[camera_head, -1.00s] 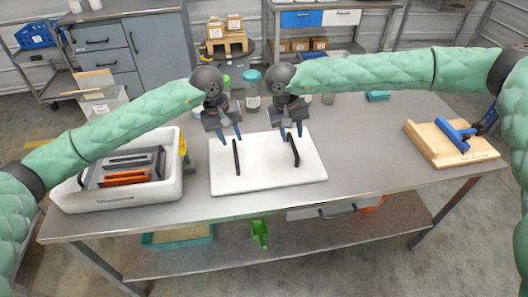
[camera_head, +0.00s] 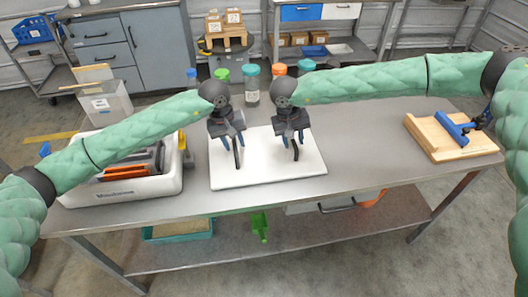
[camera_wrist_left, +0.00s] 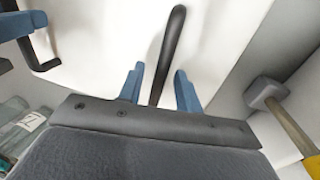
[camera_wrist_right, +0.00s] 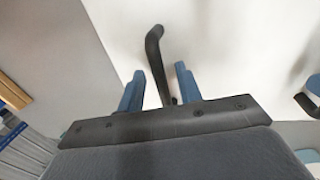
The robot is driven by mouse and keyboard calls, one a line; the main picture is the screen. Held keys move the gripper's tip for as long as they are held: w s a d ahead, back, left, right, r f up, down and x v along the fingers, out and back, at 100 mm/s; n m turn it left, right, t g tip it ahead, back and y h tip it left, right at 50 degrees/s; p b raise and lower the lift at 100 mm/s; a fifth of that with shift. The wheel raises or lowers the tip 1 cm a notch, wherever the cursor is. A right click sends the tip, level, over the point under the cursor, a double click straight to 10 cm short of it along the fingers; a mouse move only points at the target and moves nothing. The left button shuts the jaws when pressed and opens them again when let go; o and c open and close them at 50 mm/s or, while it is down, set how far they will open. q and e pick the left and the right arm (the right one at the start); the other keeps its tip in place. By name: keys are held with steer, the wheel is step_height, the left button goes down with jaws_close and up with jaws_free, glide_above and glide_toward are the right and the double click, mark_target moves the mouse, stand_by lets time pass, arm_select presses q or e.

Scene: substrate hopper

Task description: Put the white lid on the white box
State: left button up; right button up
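The white lid (camera_head: 265,170) lies flat on the grey table, with two black bar handles on top. My left gripper (camera_head: 232,146) is at the left handle (camera_wrist_left: 169,55); its blue fingers are apart, one on each side of the bar, with gaps showing in the left wrist view (camera_wrist_left: 158,90). My right gripper (camera_head: 291,140) is at the right handle (camera_wrist_right: 157,60); its fingers are open on both sides of the bar in the right wrist view (camera_wrist_right: 158,92). The white box (camera_head: 125,190) stands at the table's left, holding dark and orange tools, partly hidden by my left arm.
A wooden board with a blue tool (camera_head: 450,136) lies at the table's right. Jars with coloured caps (camera_head: 251,84) stand behind the lid. A mallet (camera_wrist_left: 268,93) is beside the box. The table between lid and board is clear.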

arm_select(q)
steer(key=shift+d+f, duration=0.1)
steer(key=shift+f, duration=0.6)
arm_select(e)
steer(key=shift+d+f, duration=0.15)
steer(key=shift+f, duration=0.55)
arm_select(q)
jaws_close()
arm_select(e)
jaws_close()
arm_select(q)
steer(key=shift+r, duration=0.1)
